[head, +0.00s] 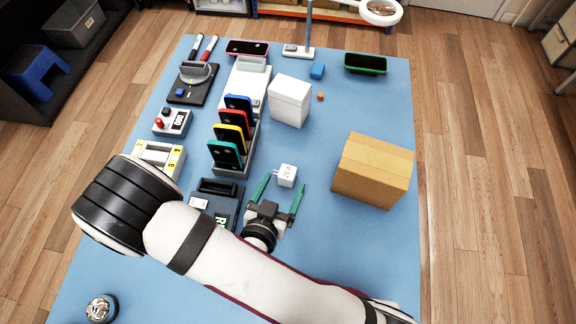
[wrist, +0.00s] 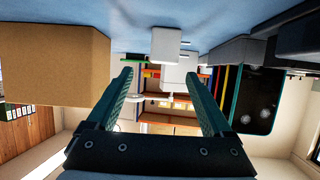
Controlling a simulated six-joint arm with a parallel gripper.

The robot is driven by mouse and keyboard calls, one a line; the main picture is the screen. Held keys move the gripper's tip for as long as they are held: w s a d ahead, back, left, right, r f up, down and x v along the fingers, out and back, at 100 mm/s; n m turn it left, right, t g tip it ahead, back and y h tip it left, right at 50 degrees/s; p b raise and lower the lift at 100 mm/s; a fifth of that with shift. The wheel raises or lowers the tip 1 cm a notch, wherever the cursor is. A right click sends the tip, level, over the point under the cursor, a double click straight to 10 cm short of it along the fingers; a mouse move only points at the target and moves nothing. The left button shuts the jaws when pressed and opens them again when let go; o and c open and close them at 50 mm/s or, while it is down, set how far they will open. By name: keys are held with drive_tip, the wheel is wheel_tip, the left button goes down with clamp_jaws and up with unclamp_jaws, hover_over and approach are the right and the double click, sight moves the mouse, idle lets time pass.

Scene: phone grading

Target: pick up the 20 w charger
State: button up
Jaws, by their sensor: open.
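The charger is a small white block (head: 287,175) with prongs on its left side, lying on the blue table mat (head: 330,250) in the head view. My gripper (head: 281,196) is open, with its two green fingers pointing toward the charger. The charger sits just beyond the fingertips, roughly between their lines, apart from both as far as I can tell. In the wrist view the charger (wrist: 165,44) appears at the upper middle, above and between the open fingers. Nothing is between the fingers.
A cardboard box (head: 372,172) stands to the right. A rack of colourful phones (head: 234,135) is on the left, with a dark device (head: 217,203) beside my gripper. A white box (head: 289,100) stands behind the charger. The mat between charger and cardboard box is clear.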

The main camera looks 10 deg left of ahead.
sight(288, 169)
drive_tip(key=x, duration=0.7)
drive_tip(key=shift+w+a+f, duration=0.1)
drive_tip(key=shift+w+a, duration=0.05)
drive_tip(key=shift+a, duration=0.15)
clamp_jaws()
